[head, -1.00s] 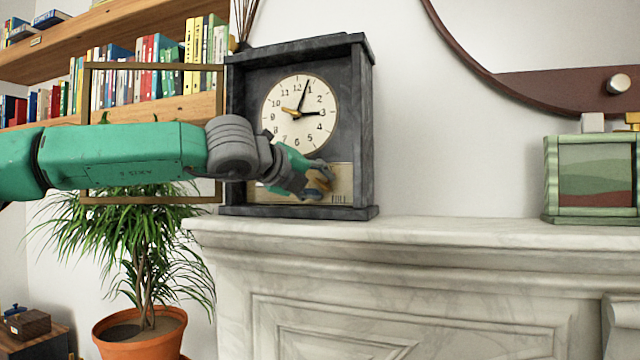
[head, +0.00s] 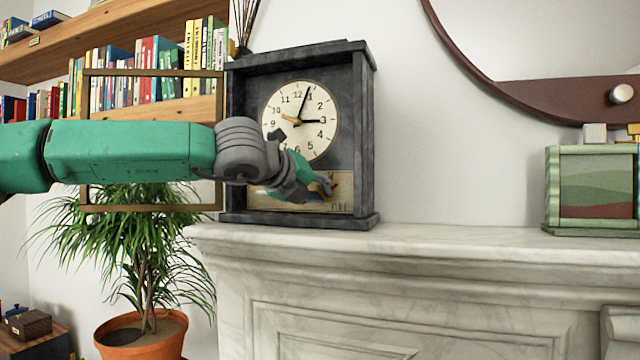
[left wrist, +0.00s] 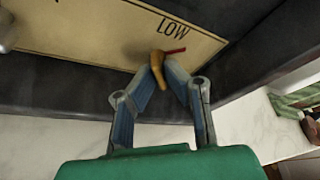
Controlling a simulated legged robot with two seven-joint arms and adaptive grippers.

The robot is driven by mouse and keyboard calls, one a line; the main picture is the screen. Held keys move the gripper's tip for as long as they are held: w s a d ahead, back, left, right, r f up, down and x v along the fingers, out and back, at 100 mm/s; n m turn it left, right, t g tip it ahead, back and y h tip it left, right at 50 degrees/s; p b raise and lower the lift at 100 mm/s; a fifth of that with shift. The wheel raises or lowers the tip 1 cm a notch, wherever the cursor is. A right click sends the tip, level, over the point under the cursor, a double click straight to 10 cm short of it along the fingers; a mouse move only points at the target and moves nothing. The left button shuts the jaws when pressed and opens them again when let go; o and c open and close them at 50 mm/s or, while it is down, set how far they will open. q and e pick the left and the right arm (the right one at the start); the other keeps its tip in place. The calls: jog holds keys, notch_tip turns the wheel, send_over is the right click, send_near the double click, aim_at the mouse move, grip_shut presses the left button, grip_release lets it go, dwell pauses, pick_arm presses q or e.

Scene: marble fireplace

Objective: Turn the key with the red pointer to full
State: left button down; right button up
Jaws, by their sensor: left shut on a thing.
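The dark stone mantel clock (head: 363,140) stands upright with its white dial (head: 312,137) facing me. Below the dial is a pale brass plate (head: 285,203); in the left wrist view the plate (left wrist: 110,28) reads LOW near its right end. My left gripper (head: 328,184) is in front of the plate's right part. In the left wrist view its fingertips (left wrist: 160,68) are shut on the brass key (left wrist: 158,80). The red pointer (left wrist: 175,51) sticks out to the right and slightly up, just below LOW. My right gripper is not in view.
A thin brass-framed door (head: 150,208) stands open left of the clock, behind my arm. The marble mantel (head: 450,240) is clear between the clock and a green box-like object (head: 592,180) at right. A potted plant (head: 145,335) stands below left; bookshelves are behind.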

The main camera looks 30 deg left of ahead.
pick_arm(q)
jog(key=shift+d+r+m+y+p, duration=0.1)
jog(key=shift+r+m+y+p, duration=0.25)
jog(key=shift+m+y+p, duration=0.45)
jog(key=shift+m+g+y+p, duration=0.4)
jog(key=shift+m+g+p, duration=0.1)
jog(key=shift+m+p, duration=0.5)
jog(key=shift+d+m+y+p, duration=0.1)
jog(key=shift+m+y+p, duration=0.35)
jog(key=shift+m+y, duration=0.4)
jog(key=shift+m+g+y+p, duration=0.35)
jog(key=shift+m+y, duration=0.2)
jog(key=shift+m, duration=0.6)
jog(key=shift+w+d+f+m+y, duration=0.1)
jog(key=shift+m+y, duration=0.7)
jog(key=shift+m, duration=0.4)
jog(key=shift+m+y, duration=0.6)
jog(key=shift+m, duration=0.4)
jog(key=shift+d+f+m+y, duration=0.15)
jog(key=shift+m+y, duration=0.45)
jog(key=shift+m, duration=0.6)
jog(key=shift+m+t+y, duration=0.6)
jog(key=shift+m+t, duration=0.05)
jog(key=shift+m, duration=0.55)
